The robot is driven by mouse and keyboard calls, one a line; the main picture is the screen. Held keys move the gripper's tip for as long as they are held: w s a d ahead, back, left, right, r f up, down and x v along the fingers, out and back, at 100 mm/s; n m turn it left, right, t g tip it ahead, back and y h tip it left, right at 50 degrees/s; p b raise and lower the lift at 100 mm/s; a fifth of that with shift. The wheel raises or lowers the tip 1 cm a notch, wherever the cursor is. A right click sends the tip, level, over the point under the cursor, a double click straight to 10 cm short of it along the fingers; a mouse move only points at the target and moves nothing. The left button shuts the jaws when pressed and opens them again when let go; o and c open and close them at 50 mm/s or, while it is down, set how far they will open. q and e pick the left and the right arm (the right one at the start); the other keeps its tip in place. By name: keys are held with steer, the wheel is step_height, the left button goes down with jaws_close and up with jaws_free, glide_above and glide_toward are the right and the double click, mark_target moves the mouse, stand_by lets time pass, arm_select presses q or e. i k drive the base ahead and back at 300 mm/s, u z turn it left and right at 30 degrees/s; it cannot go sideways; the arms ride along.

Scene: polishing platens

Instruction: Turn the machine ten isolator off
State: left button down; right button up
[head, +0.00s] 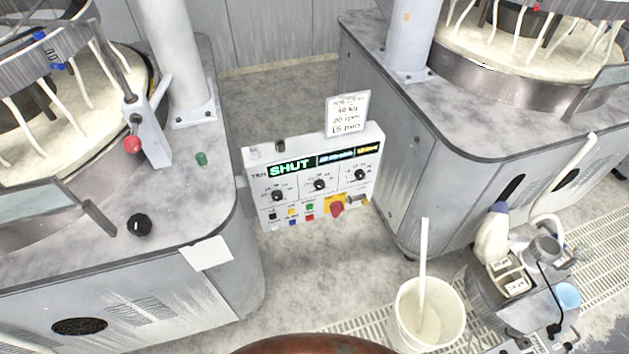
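A white control panel (262,205) stands between the two polishing machines. Its display (290,168) reads SHUT in green, and the small label left of it is too blurred to read surely. A red rotary isolator handle (337,209) on a yellow plate is at the panel's lower right. Its exact position marks are too small to read. Three black dials, one of them the middle dial (319,184), and several small coloured buttons are on the same face. Neither of my grippers is in view.
The left machine (190,225) carries a black knob (139,224) and a red-knobbed lever (132,145). The right machine (430,120) flanks the panel. A white bucket (407,320) with a stick and a loaded cart (485,295) stand at front right. A written card (347,113) tops the panel.

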mark_target(337, 207)
steer(key=k, duration=1.3)
steer(key=u, duration=0.75)
steer(key=i, duration=1.4)
steer(key=z, duration=0.3)
